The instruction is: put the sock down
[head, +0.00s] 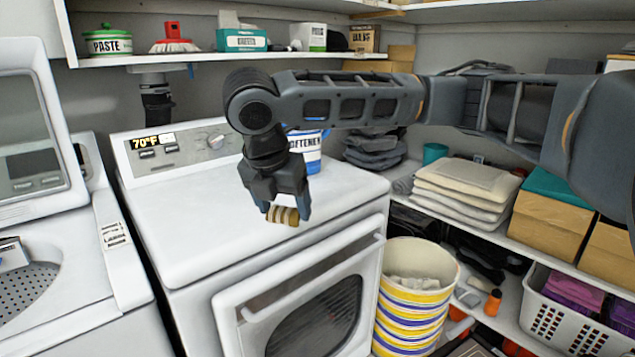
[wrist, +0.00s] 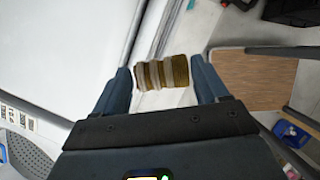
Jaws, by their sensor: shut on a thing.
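The sock (head: 283,215) is small and striped in brown, tan and grey. My gripper (head: 287,208) points down and is shut on it, over the front part of the white dryer's top (head: 215,225). In the wrist view the sock (wrist: 163,72) lies crosswise between the two fingers of my gripper (wrist: 162,82). Whether the sock touches the dryer top cannot be told.
A softener container (head: 305,150) stands on the dryer behind my gripper. A washer (head: 60,270) is at left. A striped bucket (head: 415,290) stands right of the dryer's front door (head: 300,300). Shelves at right hold folded cloths (head: 465,185), boxes and a white basket (head: 560,315).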

